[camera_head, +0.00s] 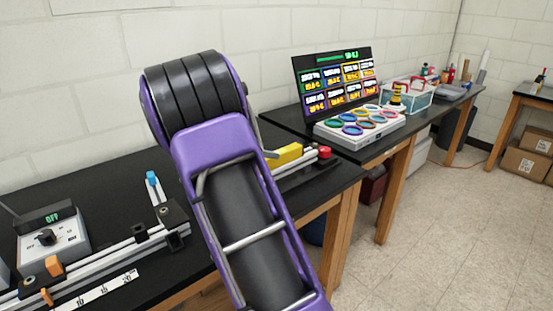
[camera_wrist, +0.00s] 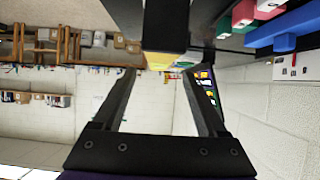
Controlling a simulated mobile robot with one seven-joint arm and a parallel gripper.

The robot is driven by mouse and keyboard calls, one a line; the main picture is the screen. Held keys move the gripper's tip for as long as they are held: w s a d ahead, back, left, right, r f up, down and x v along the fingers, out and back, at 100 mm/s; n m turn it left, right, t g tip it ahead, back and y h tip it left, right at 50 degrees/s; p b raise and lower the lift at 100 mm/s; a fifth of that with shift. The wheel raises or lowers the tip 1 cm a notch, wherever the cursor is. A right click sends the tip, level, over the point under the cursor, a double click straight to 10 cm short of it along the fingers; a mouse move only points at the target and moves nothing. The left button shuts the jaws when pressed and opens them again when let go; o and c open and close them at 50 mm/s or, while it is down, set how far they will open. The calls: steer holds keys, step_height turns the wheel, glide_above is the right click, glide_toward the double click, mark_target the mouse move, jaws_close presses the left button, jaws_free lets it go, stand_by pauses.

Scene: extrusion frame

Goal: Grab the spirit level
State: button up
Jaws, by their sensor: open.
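A yellow block-like bar (camera_head: 284,155), which looks like the spirit level, lies on the black bench just right of my purple arm in the head view. Its left end is hidden behind my arm. In the wrist view a yellow piece (camera_wrist: 165,61), perhaps the same bar, shows at the top middle, beyond the fingertips. My gripper (camera_wrist: 160,75) is open, with its two dark fingers wide apart and nothing held between them. The head view does not show the gripper; my arm covers that area.
A red knob (camera_head: 325,152) stands beside the yellow bar. Metal rails (camera_head: 110,258) with a ruler and a control box (camera_head: 50,240) are at left. A display screen (camera_head: 334,81) and a tray of coloured rings (camera_head: 361,124) stand farther right.

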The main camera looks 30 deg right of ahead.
mark_target(293, 151)
steer(key=x, duration=0.5)
steer(key=shift+d+f+p, duration=0.15)
steer(key=shift+d+p, duration=0.2)
steer(key=shift+p, duration=0.05)
jaws_close()
